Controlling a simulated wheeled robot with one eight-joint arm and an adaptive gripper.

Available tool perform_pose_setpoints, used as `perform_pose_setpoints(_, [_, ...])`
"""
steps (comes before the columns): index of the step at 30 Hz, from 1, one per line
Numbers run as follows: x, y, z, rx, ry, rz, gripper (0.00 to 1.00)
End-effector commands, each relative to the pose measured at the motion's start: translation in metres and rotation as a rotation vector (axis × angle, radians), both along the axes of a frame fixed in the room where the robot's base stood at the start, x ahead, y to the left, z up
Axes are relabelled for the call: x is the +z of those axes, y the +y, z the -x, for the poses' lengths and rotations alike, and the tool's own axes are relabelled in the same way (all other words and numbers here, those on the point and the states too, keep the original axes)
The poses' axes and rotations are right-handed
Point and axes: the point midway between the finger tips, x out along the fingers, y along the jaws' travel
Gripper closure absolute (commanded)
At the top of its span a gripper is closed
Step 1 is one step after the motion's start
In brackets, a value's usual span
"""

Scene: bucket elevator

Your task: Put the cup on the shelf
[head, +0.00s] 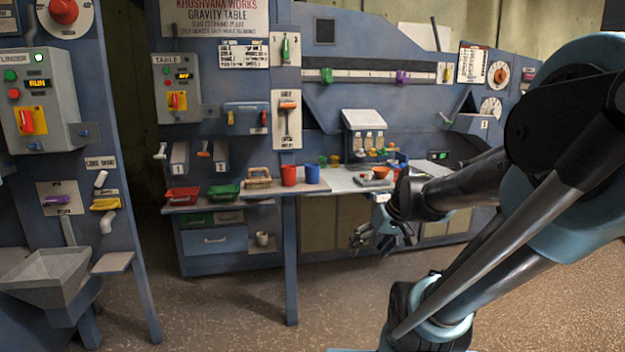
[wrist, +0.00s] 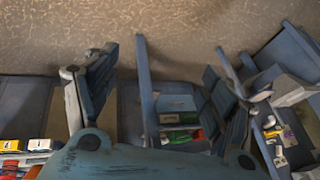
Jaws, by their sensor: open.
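Several cup-like vessels show in the head view. A red cup (head: 289,175) and a blue cup (head: 312,174) stand upright on the left part of the bench. A small pale cup (head: 262,239) stands on a low shelf (head: 264,250) beside a blue drawer. I cannot tell which one the task means. My gripper (head: 368,240) hangs in front of the bench edge, to the right of all three and apart from them. In the wrist view my gripper (wrist: 160,75) is open, with nothing between its fingers.
The bench (head: 345,183) also bears a red bin (head: 182,195), a green bin (head: 223,191), a basket (head: 258,178) and a grey tray (head: 373,179). A blue bench leg (head: 290,260) stands between my gripper and the low shelf. The floor in front is clear.

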Motion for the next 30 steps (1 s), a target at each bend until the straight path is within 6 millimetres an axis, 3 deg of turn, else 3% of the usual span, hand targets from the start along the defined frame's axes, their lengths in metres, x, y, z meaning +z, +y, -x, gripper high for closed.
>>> perform_pose_setpoints(6, [0.028, 0.034, -0.060, 0.125, -0.134, -0.143, 0.24])
perform_pose_setpoints(15, [0.063, 0.066, -0.143, 0.251, -0.368, -0.314, 0.24])
perform_pose_setpoints(23, [0.089, 0.077, -0.214, 0.309, -0.600, -0.429, 0.24])
perform_pose_setpoints(30, [0.105, 0.073, -0.275, 0.317, -0.820, -0.504, 0.24])
